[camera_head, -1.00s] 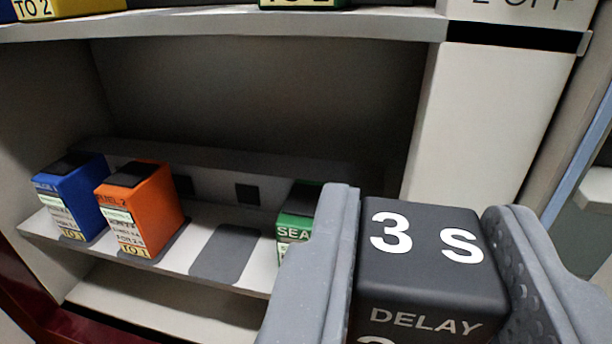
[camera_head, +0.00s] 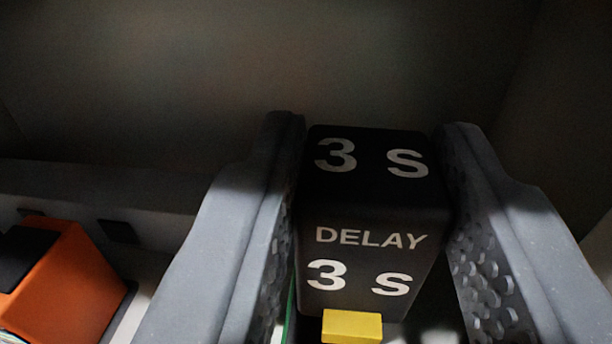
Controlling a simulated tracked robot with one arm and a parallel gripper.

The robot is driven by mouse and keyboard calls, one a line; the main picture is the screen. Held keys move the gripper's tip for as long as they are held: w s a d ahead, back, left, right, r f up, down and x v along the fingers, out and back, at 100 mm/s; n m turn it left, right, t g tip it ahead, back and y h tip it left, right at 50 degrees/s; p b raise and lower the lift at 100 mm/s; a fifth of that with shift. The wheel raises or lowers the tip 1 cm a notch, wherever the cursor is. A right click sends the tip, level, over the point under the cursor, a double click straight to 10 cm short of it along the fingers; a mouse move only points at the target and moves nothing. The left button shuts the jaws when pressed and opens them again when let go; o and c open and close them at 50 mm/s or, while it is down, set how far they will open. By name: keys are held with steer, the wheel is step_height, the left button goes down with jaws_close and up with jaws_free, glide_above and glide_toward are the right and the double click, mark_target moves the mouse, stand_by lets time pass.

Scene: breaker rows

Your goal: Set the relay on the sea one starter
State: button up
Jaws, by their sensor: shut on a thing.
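The relay (camera_head: 372,225) is a black block with white "3 S" on its top and "DELAY 3 S" on its front. My gripper (camera_head: 370,140) is shut on it, one grey finger on each side. The relay looks upright, inside the shelf bay. A thin green edge (camera_head: 290,312) shows low beside the left finger, probably the green starter marked "SEA" in the earlier frame. The relay and fingers hide the rest of it. A yellow block (camera_head: 352,326) shows below the relay's front. I cannot tell what it belongs to, or whether the relay touches the starter.
An orange starter (camera_head: 75,290) with a dark top stands on the shelf at the lower left, clear of my left finger. A dark square (camera_head: 118,231) is on the rail behind it. The bay's dark back wall (camera_head: 250,60) rises behind, and a side wall (camera_head: 570,110) stands at the right.

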mark_target(341, 298)
steer(key=shift+w+a, duration=0.25)
steer(key=shift+w, duration=0.25)
step_height(341, 298, down, 4)
steer(key=shift+r+p, duration=0.1)
steer(key=shift+p, duration=0.2)
steer(key=shift+r, duration=0.1)
steer(key=o, duration=1.1)
steer(key=shift+c, duration=0.2)
steer(key=s+b, duration=0.2)
steer(key=s, duration=1)
steer(key=shift+a, duration=0.2)
